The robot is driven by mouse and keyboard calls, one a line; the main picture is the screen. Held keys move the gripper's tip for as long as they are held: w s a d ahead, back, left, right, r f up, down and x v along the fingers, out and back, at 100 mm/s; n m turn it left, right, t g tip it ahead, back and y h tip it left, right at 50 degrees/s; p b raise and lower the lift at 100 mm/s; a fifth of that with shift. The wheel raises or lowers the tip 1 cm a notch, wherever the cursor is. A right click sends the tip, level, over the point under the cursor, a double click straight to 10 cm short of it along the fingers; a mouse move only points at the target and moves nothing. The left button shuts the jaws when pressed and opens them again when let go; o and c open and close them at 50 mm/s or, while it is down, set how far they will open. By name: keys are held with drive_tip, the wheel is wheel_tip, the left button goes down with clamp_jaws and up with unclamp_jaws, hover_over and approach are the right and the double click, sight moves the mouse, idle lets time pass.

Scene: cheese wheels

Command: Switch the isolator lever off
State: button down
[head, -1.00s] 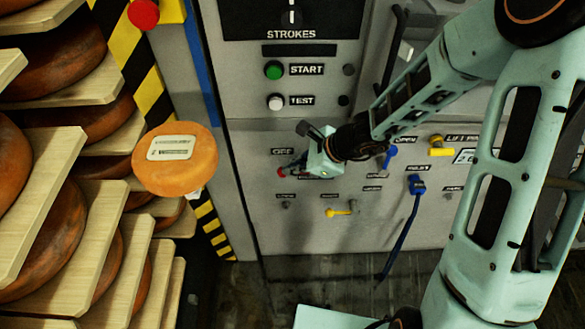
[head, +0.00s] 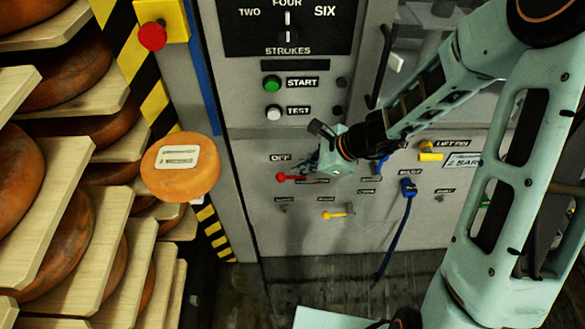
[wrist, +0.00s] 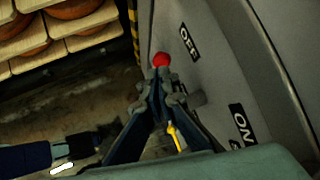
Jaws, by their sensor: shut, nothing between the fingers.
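The isolator lever (head: 290,178) has a red knob and lies almost level on the grey panel, its knob at the left below the OFF label (head: 281,157). My gripper (head: 318,168) is just right of the knob and covers part of the panel there. In the wrist view, my gripper (wrist: 158,78) has its fingertips together with nothing between them. The red knob (wrist: 161,59) shows just beyond the tips; I cannot tell whether they touch. The OFF label (wrist: 188,43) is near the knob, and the ON label (wrist: 240,122) is farther right.
A yellow lever (head: 335,214), a blue lever (head: 408,188) and a yellow handle (head: 430,152) are on the same panel. START (head: 271,84) and TEST (head: 273,113) buttons are above. An orange cheese wheel (head: 180,185) and shelves of cheeses (head: 75,222) stand left.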

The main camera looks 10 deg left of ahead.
drive_tip(key=p+v, duration=0.1)
drive_tip(key=v, duration=0.6)
drive_tip(key=shift+r, duration=0.4)
drive_tip(key=shift+s, duration=0.1)
